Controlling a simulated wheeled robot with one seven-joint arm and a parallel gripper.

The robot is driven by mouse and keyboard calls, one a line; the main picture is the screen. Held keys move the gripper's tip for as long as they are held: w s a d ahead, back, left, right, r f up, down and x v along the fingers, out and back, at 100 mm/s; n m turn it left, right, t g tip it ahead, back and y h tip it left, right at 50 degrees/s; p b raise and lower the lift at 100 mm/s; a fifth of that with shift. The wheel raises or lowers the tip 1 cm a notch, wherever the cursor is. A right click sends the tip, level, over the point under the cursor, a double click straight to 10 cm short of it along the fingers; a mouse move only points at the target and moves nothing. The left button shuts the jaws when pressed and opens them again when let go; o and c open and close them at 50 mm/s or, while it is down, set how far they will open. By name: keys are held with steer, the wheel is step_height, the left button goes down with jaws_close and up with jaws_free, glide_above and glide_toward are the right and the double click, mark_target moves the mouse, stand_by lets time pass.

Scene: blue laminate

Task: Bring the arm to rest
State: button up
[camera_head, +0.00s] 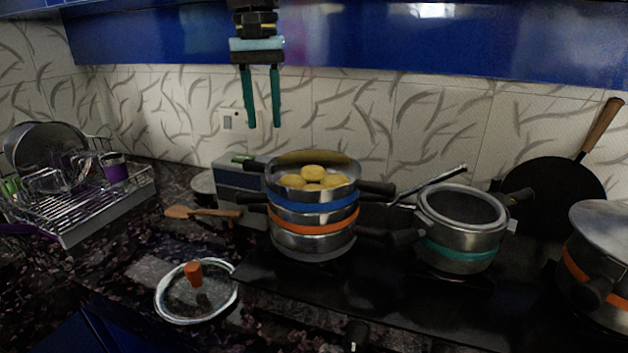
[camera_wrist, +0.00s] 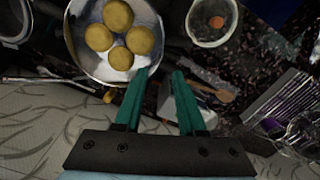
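My gripper (camera_head: 262,124) hangs high above the counter, in front of the tiled wall, with its green fingers pointing down. In the wrist view the gripper (camera_wrist: 162,72) is open, with a clear gap between the fingertips and nothing held. Below it and a little to the right in the head view stands a stack of steel pots (camera_head: 312,215) with blue and orange bands. Several round yellow items (camera_head: 313,171) lie in the top pan, and they also show in the wrist view (camera_wrist: 118,15). The gripper is apart from the stack.
A teal-banded pot (camera_head: 462,250) stands right of the stack, with a dark pan (camera_head: 553,195) leaning behind. A glass lid (camera_head: 180,300) with an orange knob lies in front. A dish rack (camera_head: 100,210) is at left. Blue cabinets (camera_head: 400,38) run close overhead.

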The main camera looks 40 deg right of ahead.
stand_by(0.8)
steer(key=w+a+f+n, duration=0.1)
steer(key=w+a+f, duration=0.35)
steer(key=a, duration=0.35)
steer(key=w+a+f+n, duration=0.25)
steer(key=a+f, duration=0.25)
steer(key=a, duration=0.3)
steer(key=s+a+f+n+t, duration=0.1)
steer(key=a+f, duration=0.3)
steer(key=a, duration=0.5)
steer(key=s+a+f+n, duration=0.1)
steer(key=s+a+f, duration=0.2)
steer(key=a, duration=0.7)
step_height(320, 180, down, 2)
steer(key=shift+s+f+t, duration=0.15)
steer(key=shift+f+t, duration=0.05)
steer(key=shift+t, duration=0.2)
